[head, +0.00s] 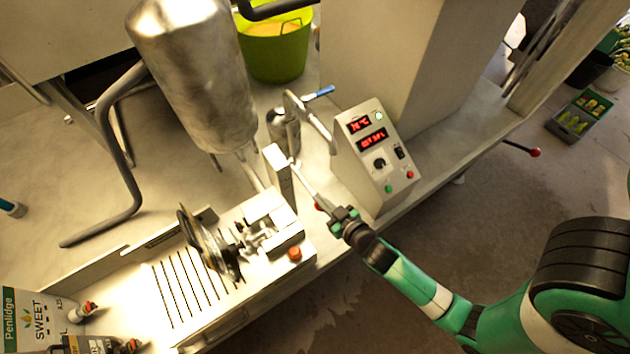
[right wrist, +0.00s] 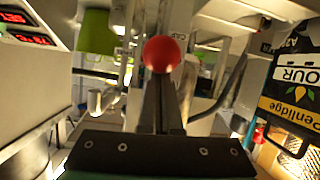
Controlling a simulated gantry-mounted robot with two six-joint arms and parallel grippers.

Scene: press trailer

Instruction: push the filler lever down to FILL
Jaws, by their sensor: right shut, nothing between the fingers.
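The filler lever is a thin metal rod (head: 305,184) that runs from the upright filler post (head: 283,172) down and right in the head view. Its red ball knob (head: 318,206) is at my right gripper (head: 327,207). In the right wrist view the red knob (right wrist: 162,54) is just beyond the fingertips of my right gripper (right wrist: 160,80), in line with them. The right gripper is shut and empty. I cannot tell whether its fingertips touch the knob. A label plate stands behind the knob, its lettering mostly unreadable. My left gripper is not in view.
A control box (head: 375,150) with red displays stands right of the post. A metal tank (head: 195,75) is at upper left. A yellow-green bucket (head: 275,48) is behind.

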